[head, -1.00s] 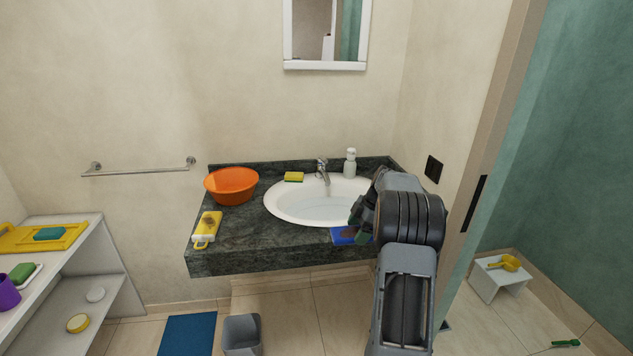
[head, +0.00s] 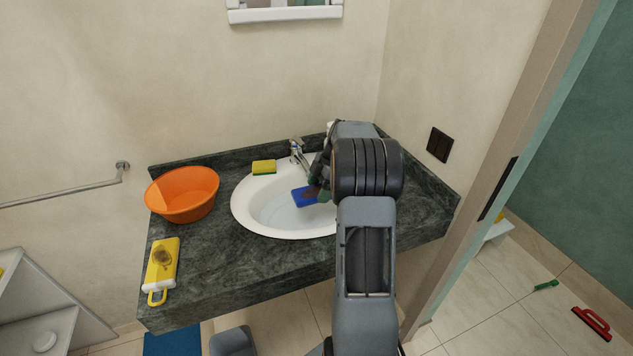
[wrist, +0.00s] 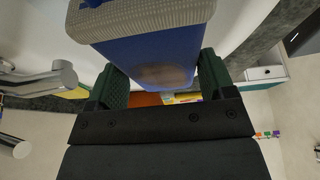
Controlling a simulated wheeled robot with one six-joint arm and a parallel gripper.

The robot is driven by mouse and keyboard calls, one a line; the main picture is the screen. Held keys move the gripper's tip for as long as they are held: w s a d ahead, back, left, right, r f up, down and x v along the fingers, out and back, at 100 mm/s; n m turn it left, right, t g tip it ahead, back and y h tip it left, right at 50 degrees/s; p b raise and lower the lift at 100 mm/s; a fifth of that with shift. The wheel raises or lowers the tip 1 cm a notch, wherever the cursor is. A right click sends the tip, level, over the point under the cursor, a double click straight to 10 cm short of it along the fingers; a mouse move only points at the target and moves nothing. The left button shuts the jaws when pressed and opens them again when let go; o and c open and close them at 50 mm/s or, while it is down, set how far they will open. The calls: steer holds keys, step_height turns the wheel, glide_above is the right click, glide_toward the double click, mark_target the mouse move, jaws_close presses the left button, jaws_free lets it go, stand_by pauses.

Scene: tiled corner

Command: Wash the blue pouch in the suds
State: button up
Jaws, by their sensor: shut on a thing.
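The blue pouch (head: 302,197) is held over the right part of the white sink basin (head: 241,210). It fills the upper middle of the wrist view (wrist: 145,52), with a ribbed grey-beige part and a brownish smudge on its blue side. My gripper (head: 321,190) is shut on the pouch, with a dark green finger on each side of it in the wrist view (wrist: 160,82). Pale, clear-looking water seems to lie in the basin; I make out no foam. My arm hides the basin's right side. I cannot tell whether the pouch touches the water.
The tap (head: 297,152) stands close behind the pouch. A yellow-green sponge (head: 264,167) lies behind the basin. An orange bowl (head: 182,195) and a yellow, brown-stained item with a loop (head: 162,264) are on the left of the dark counter (head: 225,262). The front left counter is mostly clear.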

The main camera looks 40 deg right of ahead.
steer(key=shift+a+f, duration=0.1)
steer(key=shift+a, duration=0.2)
steer(key=shift+s+d+f+b, duration=0.1)
steer(key=shift+d+f+b, duration=0.35)
steer(key=shift+f, duration=0.2)
steer(key=shift+a+f+b, duration=0.2)
steer(key=shift+f+b, duration=0.2)
steer(key=shift+f, duration=0.2)
step_height(320, 180, down, 10)
steer(key=b, duration=0.6)
steer(key=shift+r+b, duration=0.1)
steer(key=shift+b, duration=0.25)
steer(key=shift+s+f, duration=0.1)
steer(key=shift+f, duration=0.15)
steer(key=shift+c, duration=0.8)
steer(key=shift+f, duration=0.1)
steer(key=shift+s+d, duration=0.15)
steer(key=shift+d, duration=0.35)
steer(key=shift+a+f+b, duration=0.1)
steer(key=shift+a+b, duration=0.1)
steer(key=shift+b, duration=0.25)
steer(key=shift+a, duration=0.25)
